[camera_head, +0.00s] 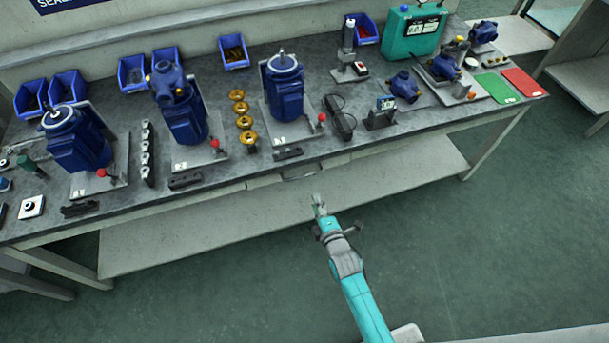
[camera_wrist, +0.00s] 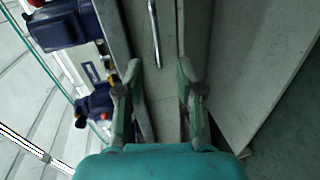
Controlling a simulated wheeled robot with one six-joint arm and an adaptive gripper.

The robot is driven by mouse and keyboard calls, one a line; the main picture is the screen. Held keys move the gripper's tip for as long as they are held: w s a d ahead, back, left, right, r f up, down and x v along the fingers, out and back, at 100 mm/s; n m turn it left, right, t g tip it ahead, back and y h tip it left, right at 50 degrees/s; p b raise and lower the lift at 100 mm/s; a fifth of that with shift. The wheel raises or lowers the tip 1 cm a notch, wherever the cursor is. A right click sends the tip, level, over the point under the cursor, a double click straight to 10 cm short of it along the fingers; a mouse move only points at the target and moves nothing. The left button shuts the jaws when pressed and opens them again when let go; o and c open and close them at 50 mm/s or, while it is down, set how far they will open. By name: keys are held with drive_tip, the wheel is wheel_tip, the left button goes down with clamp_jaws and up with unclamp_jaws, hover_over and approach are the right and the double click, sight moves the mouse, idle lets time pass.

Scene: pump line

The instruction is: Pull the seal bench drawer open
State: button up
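The seal bench drawer (camera_head: 264,183) is a pale front under the front edge of the grey bench top. It looks shut, with its front close to the bench edge. Its bar handle (camera_head: 303,176) is thin and metallic. In the wrist view the handle (camera_wrist: 155,32) runs down from the top edge, its lower end between my fingertips in the picture. My gripper (camera_head: 318,201) is in front of the drawer, just below the handle in the head view. In the wrist view my gripper (camera_wrist: 160,68) is open and empty, its fingers apart. Contact with the handle does not show.
The bench top (camera_head: 225,165) carries blue pumps (camera_head: 286,88), brass rings (camera_head: 243,121), blue bins (camera_head: 234,50) and a teal case (camera_head: 412,33). A lower shelf (camera_head: 210,217) runs beneath it. The green floor (camera_head: 480,250) in front is clear.

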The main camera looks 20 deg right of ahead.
sight(304, 175)
drive_tip(key=shift+n, duration=0.4)
drive_tip(key=x, duration=1.3)
drive_tip(key=shift+w+r, duration=0.3)
drive_tip(key=shift+r, duration=0.05)
clamp_jaws()
